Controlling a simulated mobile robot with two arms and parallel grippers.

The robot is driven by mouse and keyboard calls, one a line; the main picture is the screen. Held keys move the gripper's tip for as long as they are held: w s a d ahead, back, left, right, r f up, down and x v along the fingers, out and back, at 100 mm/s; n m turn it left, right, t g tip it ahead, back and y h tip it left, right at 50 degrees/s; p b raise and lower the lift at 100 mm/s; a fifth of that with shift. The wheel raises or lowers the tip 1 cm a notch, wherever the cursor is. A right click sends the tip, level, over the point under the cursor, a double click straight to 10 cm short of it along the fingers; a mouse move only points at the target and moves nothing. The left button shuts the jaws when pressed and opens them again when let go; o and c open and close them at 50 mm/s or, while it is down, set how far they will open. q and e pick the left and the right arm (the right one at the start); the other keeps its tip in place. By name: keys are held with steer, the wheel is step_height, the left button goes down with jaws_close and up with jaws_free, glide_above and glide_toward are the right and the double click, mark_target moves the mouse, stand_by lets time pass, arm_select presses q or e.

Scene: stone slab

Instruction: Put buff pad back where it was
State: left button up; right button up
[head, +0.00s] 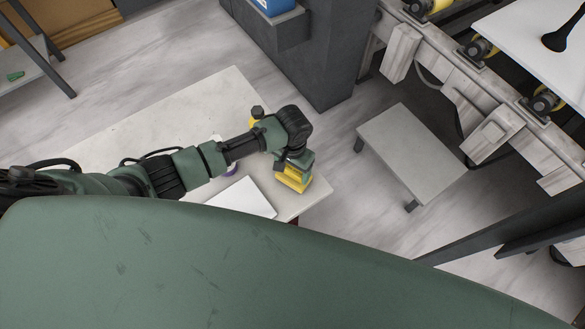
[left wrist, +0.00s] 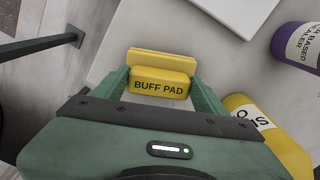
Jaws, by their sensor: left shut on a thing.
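My left gripper (left wrist: 161,88) is shut on the yellow buff pad (left wrist: 160,83), whose label reads BUFF PAD in the left wrist view. In the head view the buff pad (head: 293,178) shows below the left gripper (head: 297,164), over the near right corner of the pale stone slab (head: 190,105). I cannot tell whether the pad touches the slab. My right gripper is not in view.
A white flat panel (head: 242,198) lies on the slab left of the pad. A low grey bench (head: 412,150) stands to the right, with floor between.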

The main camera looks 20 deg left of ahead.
mark_target(292, 171)
arm_select(q)
steer(key=shift+f, duration=0.15)
steer(key=o, duration=1.4)
steer(key=shift+o, duration=0.2)
step_height(292, 171, up, 12)
steer(key=shift+r+b, duration=0.25)
steer(key=shift+b, duration=0.1)
